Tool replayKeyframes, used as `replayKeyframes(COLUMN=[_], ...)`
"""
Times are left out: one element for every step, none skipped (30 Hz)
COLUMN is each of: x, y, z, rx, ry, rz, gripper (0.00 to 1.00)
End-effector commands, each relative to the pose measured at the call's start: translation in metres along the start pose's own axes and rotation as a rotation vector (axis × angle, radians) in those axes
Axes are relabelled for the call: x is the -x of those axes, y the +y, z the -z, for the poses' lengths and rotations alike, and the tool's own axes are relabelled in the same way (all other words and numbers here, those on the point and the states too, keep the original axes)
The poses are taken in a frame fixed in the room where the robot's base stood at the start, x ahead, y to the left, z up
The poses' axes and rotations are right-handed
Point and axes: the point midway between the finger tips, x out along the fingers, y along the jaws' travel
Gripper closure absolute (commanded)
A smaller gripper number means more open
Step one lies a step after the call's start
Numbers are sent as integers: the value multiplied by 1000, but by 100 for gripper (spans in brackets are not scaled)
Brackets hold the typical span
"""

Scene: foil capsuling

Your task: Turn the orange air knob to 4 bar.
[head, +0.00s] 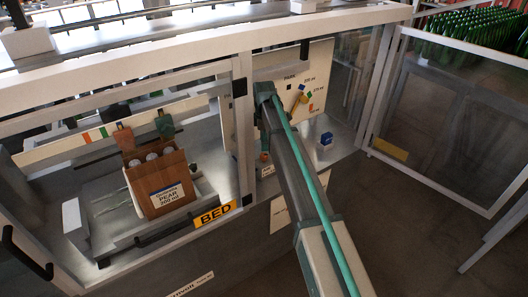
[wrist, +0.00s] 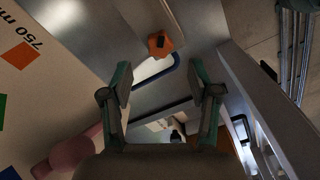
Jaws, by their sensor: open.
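The orange air knob (wrist: 160,44) shows in the wrist view, top centre, star-shaped with a dark mark at its middle. It sits on a grey surface beyond my fingertips. My gripper (wrist: 160,80) is open and empty, its two green-grey fingers spread either side of the line to the knob and apart from it. In the head view my arm crosses the panel, and a small orange spot (head: 264,156) beside it looks like the knob. The knob's setting and any pressure reading are too small to read.
A panel with coloured squares (head: 300,92) stands behind my arm; it also fills the left of the wrist view (wrist: 50,90). A blue block (head: 326,139) sits on the ledge.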

Motion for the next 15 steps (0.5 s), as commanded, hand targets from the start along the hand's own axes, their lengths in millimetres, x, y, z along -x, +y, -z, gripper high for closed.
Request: replayKeyframes(x=[-7, -13, -20, -24, -30, -36, -40, -43, -48, -52, -54, -57, -59, -61, -62], y=[-1, -1, -1, -1, -1, -1, -1, 0, 0, 0, 0, 0, 0, 0, 0], z=[0, 0, 0, 0, 0, 0, 0, 0, 0, 0, 0, 0, 0, 0, 0], rx=[-1, -1, -1, -1, -1, -1, -1, -1, -2, -2, -2, -2, -2, -2, -2], ry=[0, 0, 0, 0, 0, 0, 0, 0, 0, 0, 0, 0, 0, 0, 0], rz=[2, 2, 3, 2, 1, 2, 2, 1, 1, 1, 1, 1, 0, 0, 0], gripper=[39, 39, 39, 39, 39, 39, 39, 39, 39, 39, 39, 39, 39, 39, 39])
